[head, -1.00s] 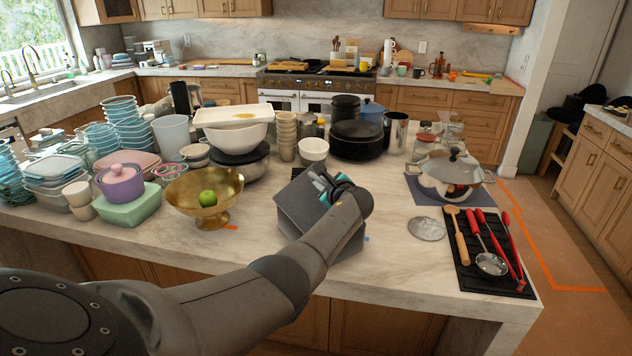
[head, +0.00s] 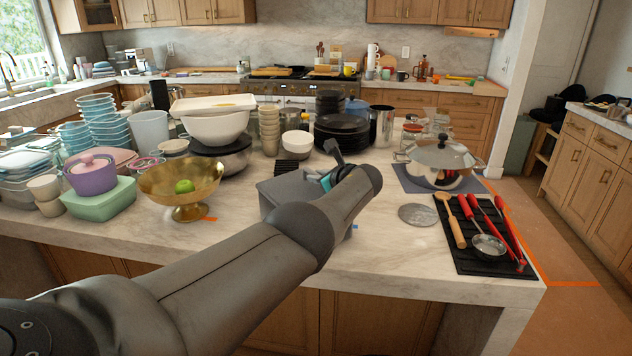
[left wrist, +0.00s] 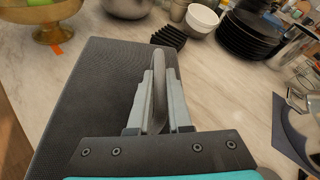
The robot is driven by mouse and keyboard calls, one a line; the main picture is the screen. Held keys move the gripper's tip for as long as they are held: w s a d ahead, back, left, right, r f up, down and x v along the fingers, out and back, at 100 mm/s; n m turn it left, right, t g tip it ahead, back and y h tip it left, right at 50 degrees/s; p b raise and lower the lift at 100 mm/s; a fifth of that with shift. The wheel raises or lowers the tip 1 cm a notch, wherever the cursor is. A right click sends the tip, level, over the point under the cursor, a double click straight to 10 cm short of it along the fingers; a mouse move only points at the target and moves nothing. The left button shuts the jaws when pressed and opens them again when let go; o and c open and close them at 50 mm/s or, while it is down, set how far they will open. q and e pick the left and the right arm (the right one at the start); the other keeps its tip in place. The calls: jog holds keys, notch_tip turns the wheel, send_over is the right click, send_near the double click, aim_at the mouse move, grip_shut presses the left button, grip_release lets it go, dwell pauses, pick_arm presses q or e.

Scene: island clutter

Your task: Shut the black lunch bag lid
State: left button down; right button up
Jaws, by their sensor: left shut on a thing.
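The black lunch bag (head: 283,190) is a dark grey box near the front middle of the island. My left arm covers much of it in the head view. In the left wrist view, a flat dark woven panel of the bag (left wrist: 95,85) lies below and left of the fingers. My left gripper (head: 330,179) is at the bag's right part. In the left wrist view, the gripper (left wrist: 158,105) is shut on a thin grey curved strap (left wrist: 159,65) that stands upright. How far the lid is shut is hidden. My right gripper is not in view.
A gold bowl (head: 183,180) with a green apple stands left of the bag. A ribbed black rack (head: 292,167) and dark stacked plates (head: 342,132) stand behind. To the right are a round metal disc (head: 417,214), a steel pot (head: 440,163) and a black utensil mat (head: 470,262).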

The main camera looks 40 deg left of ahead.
pick_arm(q)
jog(key=shift+f, duration=0.3)
jog(key=shift+r, duration=0.1)
jog(key=c, duration=0.8)
grip_release()
jog(key=shift+c, duration=0.2)
jog(key=shift+r, duration=0.1)
jog(key=shift+d+r+p, duration=0.2)
jog(key=shift+d+p, duration=0.05)
jog(key=shift+p, duration=0.3)
jog(key=p+v, duration=0.4)
jog(key=p, duration=0.1)
jog(key=shift+s+d+r, duration=0.1)
jog(key=shift+d+r, duration=0.05)
jog(key=p+v, duration=0.3)
jog(key=v, duration=0.7)
jog(key=shift+s+p, duration=0.15)
jog(key=shift+p, duration=0.15)
